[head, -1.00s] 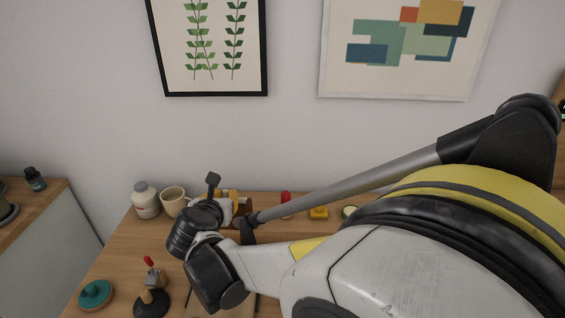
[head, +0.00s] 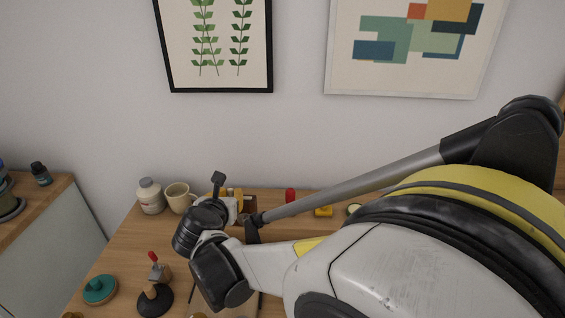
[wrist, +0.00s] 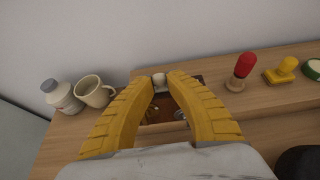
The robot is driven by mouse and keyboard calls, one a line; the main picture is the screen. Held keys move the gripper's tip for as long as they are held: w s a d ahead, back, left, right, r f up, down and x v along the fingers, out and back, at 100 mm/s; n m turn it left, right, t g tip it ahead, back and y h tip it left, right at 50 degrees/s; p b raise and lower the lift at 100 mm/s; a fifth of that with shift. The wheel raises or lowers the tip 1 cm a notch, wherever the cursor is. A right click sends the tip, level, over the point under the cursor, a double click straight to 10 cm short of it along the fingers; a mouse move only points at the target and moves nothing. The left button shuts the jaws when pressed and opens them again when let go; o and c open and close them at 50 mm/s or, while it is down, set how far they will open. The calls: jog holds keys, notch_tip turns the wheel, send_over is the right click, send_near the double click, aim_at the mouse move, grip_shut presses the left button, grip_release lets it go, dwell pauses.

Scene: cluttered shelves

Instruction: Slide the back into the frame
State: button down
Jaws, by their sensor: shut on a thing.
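My gripper (wrist: 160,79) has two yellow ribbed fingers, curved in toward each other over the back of the table. A small pale piece (wrist: 159,79) shows between the fingertips, and the fingers are closed around it. I cannot tell whether it is part of the back. A dark brown piece (wrist: 169,103) with small shiny parts lies below and between the fingers. It also shows beside my gripper in the head view (head: 247,206). I cannot clearly tell frame and back apart, as the fingers and my arm hide much of them.
A white bottle (wrist: 62,97) and a cream mug (wrist: 94,92) stand close on the left. A red-topped stamp (wrist: 241,72) and a yellow one (wrist: 283,70) stand on the right. A teal lidded thing (head: 99,289) and a black-based tool (head: 154,298) are near the front left. The wall is close behind.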

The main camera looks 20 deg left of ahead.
jog(key=c, duration=1.3)
grip_release()
jog(key=shift+c, duration=0.2)
